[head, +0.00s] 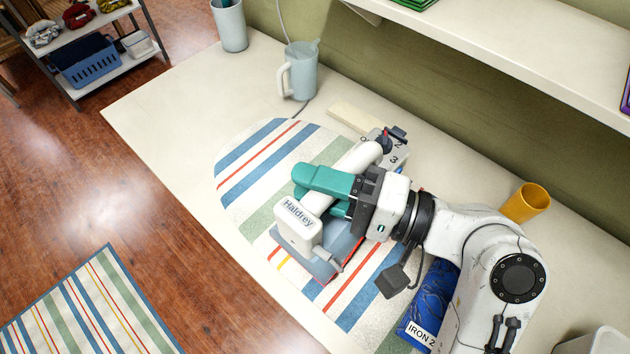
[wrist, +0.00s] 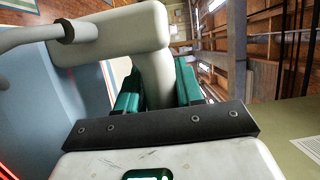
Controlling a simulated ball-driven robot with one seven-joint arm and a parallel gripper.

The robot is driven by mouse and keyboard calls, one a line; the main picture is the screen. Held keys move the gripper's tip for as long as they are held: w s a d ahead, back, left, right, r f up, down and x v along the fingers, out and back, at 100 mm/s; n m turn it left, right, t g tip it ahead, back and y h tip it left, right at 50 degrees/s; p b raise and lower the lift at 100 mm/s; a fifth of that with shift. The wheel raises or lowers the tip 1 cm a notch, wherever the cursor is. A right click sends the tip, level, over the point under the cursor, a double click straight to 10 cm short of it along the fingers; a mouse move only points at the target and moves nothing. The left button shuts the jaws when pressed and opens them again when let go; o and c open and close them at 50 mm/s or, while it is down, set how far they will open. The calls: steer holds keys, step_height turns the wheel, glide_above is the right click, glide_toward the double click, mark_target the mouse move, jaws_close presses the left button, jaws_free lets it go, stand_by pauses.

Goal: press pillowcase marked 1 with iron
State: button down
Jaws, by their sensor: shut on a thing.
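The iron (head: 298,231) has a white body marked "Haldrey" and a thick white handle. My gripper (head: 324,190) has its green fingers shut around that handle. In the wrist view the white handle (wrist: 152,72) sits between the two green fingers. A blue-grey flat part with a reddish edge (head: 345,250) shows under the iron, over the striped board; I cannot tell whether it is cloth or the iron's base. No label marked 1 is readable. A blue crumpled cloth (head: 436,287) with an "IRON 2" tag lies right of my gripper, partly behind my arm.
The striped ironing surface (head: 252,180) lies on the white counter (head: 160,112). A grey-blue jug (head: 302,72), a cup (head: 230,25) and a yellow cup (head: 526,203) stand towards the wall. An overhead shelf (head: 490,45) juts out. The counter's left end is clear.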

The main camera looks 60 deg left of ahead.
steer(key=shift+s+d+p, duration=0.15)
steer(key=shift+s+p, duration=0.35)
steer(key=shift+s, duration=0.25)
stand_by(0.7)
steer(key=shift+r, duration=0.1)
stand_by(0.4)
step_height(320, 180, up, 9)
steer(key=p, duration=0.9)
stand_by(1.6)
